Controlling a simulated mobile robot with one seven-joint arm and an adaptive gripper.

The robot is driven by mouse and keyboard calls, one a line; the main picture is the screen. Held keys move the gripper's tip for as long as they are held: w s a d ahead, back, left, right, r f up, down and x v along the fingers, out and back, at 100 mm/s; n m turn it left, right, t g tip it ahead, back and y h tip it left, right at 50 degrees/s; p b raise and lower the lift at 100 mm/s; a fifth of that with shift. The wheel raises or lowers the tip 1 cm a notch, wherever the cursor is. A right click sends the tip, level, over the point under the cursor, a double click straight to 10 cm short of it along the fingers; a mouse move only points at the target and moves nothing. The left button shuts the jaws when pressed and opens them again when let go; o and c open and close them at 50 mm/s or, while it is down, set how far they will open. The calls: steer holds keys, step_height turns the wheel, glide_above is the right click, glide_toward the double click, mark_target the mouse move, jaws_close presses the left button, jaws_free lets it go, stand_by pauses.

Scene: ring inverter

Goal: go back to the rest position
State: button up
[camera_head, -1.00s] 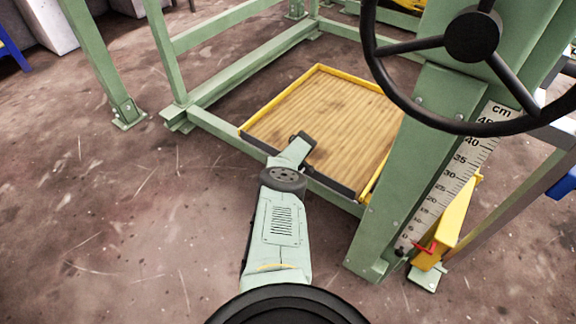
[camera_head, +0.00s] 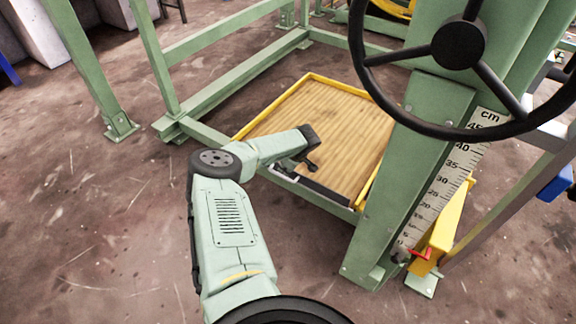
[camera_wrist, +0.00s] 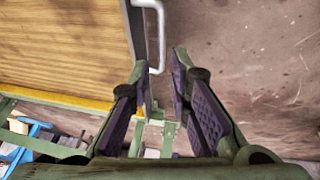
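My gripper (camera_wrist: 163,66) is open and empty in the wrist view, with a clear gap between its two dark-padded fingers. A pale metal handle (camera_wrist: 160,32) on the edge of the wooden tray shows just beyond the fingertips, with no visible grip on it. In the head view my arm (camera_head: 229,218) is bent at the elbow and reaches right over the front edge of the tray (camera_head: 333,108). The gripper end there is small, dark and partly hidden by the arm's last links.
A green frame post with a centimetre scale (camera_head: 441,185) and a black handwheel (camera_head: 458,45) stand to the right of the arm. A yellow bracket (camera_head: 440,240) sits by the post's foot. The brown floor (camera_head: 90,220) at left is open.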

steer(key=shift+s+d+r, duration=0.15)
steer(key=shift+s+r, duration=0.1)
steer(key=shift+r, duration=0.3)
